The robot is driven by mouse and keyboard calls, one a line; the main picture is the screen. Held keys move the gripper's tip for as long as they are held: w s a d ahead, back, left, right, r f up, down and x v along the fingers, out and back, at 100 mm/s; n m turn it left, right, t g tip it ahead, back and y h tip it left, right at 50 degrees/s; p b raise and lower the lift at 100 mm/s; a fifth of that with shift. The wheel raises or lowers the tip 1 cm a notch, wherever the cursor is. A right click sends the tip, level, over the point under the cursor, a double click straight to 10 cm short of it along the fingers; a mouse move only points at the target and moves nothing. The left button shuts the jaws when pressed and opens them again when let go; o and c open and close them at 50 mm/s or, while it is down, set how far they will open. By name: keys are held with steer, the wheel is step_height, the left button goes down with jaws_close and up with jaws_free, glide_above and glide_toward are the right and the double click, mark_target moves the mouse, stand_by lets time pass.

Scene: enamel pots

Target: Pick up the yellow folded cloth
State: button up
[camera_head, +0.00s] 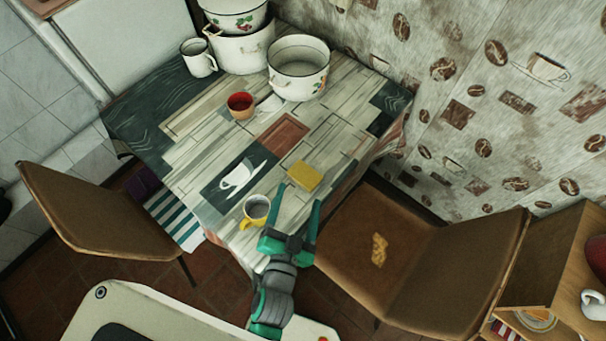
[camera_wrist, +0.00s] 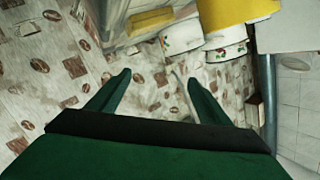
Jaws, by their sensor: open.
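The yellow folded cloth (camera_head: 304,177) lies flat on the table, near its right edge, in the head view. My gripper (camera_head: 299,197) is open and empty, with its two green fingers pointing toward the cloth from the near side. The fingertips appear just short of the cloth in the head view; their height above the table is hard to tell. In the wrist view my open gripper (camera_wrist: 158,79) has nothing between its fingers. A yellow shape (camera_wrist: 235,11) is cut off at the top there; I cannot tell whether it is the cloth or the mug.
A red cup (camera_head: 240,106), a white mug (camera_head: 198,60), a white pot (camera_head: 298,80) and stacked pots (camera_head: 240,52) stand farther back. Brown chairs flank the table, the right one (camera_head: 350,225) close to my gripper.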

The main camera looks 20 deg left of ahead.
steer(key=w+a+r+y, duration=0.4)
steer(key=w+a+r, duration=0.2)
steer(key=w+a, duration=0.25)
steer(key=w+a+r+n+g+y, duration=0.2)
steer(key=a+r+n+g+y, duration=0.35)
steer(key=a, duration=0.45)
steer(key=w+a+r+n+g+y, duration=0.2)
steer(key=a+r+n+g+y, duration=0.2)
steer(key=a+r+n, duration=0.45)
steer(key=n+g+h, duration=0.4)
steer(key=g+h, duration=0.3)
steer(key=h, duration=0.9)
glide_above(304, 174)
step_height(304, 174, down, 18)
step_height(304, 174, down, 10)
steer(key=shift+f, duration=0.25)
